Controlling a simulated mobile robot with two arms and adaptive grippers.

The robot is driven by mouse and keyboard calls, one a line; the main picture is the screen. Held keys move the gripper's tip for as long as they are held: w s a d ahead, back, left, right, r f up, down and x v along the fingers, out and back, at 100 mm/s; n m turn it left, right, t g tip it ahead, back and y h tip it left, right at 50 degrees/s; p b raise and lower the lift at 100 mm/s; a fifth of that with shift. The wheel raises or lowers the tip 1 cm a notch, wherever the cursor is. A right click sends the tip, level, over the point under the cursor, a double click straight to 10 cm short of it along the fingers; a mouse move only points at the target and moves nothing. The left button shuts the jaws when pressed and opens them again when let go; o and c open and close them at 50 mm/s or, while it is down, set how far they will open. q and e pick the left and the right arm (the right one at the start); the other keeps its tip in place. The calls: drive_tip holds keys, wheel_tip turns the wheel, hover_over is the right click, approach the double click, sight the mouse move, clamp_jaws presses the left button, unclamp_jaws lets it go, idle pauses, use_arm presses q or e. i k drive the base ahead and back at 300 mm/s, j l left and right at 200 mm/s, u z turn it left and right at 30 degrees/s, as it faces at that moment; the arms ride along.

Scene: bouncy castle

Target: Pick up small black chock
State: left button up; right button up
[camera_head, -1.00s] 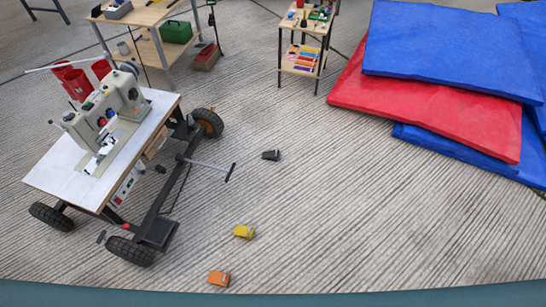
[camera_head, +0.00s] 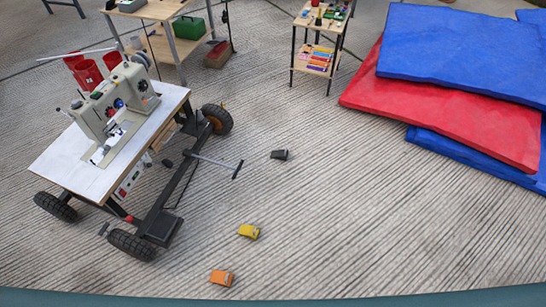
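The small black chock (camera_head: 279,154) lies on the ridged floor near the middle of the head view. It is to the right of the wheeled sewing machine cart and apart from it. A yellow chock (camera_head: 249,231) and an orange chock (camera_head: 221,277) lie on the floor nearer to me, below it in the picture. Neither of my grippers shows in the view.
The sewing machine cart (camera_head: 75,172) with black tyres stands at the left, its handle bar (camera_head: 238,170) reaching toward the black chock. Blue and red mats (camera_head: 440,125) are piled at the right. A small shelf (camera_head: 315,52) and a workbench (camera_head: 165,45) stand behind. Floor at the lower right is clear.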

sight(281, 155)
drive_tip(key=i+l+u, duration=0.1)
drive_tip(key=u, duration=0.3)
drive_tip(key=i+l+u, duration=0.1)
drive_tip(key=u, duration=0.35)
drive_tip(key=l+u, duration=0.15)
drive_tip(key=u, duration=0.25)
drive_tip(key=i+l+u, duration=0.1)
drive_tip(key=u, duration=0.3)
drive_tip(key=l+u, duration=0.2)
drive_tip(key=l, duration=0.35)
drive_tip(key=l+u, duration=0.2)
drive_tip(key=l, duration=0.35)
drive_tip(key=l+u, duration=0.2)
drive_tip(key=l, duration=0.35)
drive_tip(key=l+u, duration=0.2)
drive_tip(key=l, duration=0.3)
drive_tip(key=k+l+u, duration=0.2)
drive_tip(key=l, duration=0.35)
drive_tip(key=l+u, duration=0.2)
drive_tip(key=l, duration=0.3)
drive_tip(key=k, duration=0.05)
